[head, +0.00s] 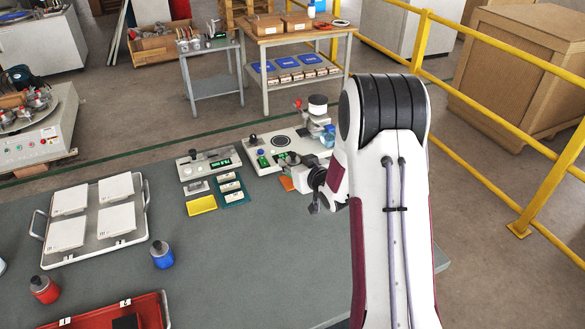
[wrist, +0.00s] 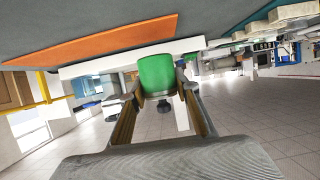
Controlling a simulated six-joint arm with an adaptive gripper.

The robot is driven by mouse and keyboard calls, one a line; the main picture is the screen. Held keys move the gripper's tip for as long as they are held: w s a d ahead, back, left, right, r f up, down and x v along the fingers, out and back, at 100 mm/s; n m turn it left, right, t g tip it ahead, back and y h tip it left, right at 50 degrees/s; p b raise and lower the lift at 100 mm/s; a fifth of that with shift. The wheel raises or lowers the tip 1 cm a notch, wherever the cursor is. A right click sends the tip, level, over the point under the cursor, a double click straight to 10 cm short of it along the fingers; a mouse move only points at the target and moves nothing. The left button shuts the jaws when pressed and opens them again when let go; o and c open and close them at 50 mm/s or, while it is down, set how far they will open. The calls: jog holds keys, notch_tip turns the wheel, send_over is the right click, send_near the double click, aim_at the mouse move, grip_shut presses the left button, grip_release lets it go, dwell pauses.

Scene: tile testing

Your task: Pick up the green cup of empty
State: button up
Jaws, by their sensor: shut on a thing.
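In the wrist view a green cup (wrist: 157,72) sits between the two fingers of my gripper (wrist: 160,92), which is shut on it. A small dark part shows at the cup's end. In the head view the end of my arm is over the right part of the grey-green table, beside the white test device, and the fingers and held cup cannot be made out clearly. A small green container (head: 263,160) shows on the device's base; I cannot tell if it is the same thing.
The white device (head: 283,140) and a panel box (head: 208,163) stand at the table's back. A tray of white tiles (head: 135,232), a blue bottle (head: 162,255), a red bottle (head: 44,290) and a red bin (head: 150,310) are at left. The table's middle is clear.

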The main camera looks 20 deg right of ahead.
aim_at(292, 153)
jog(key=shift+r, duration=3.55)
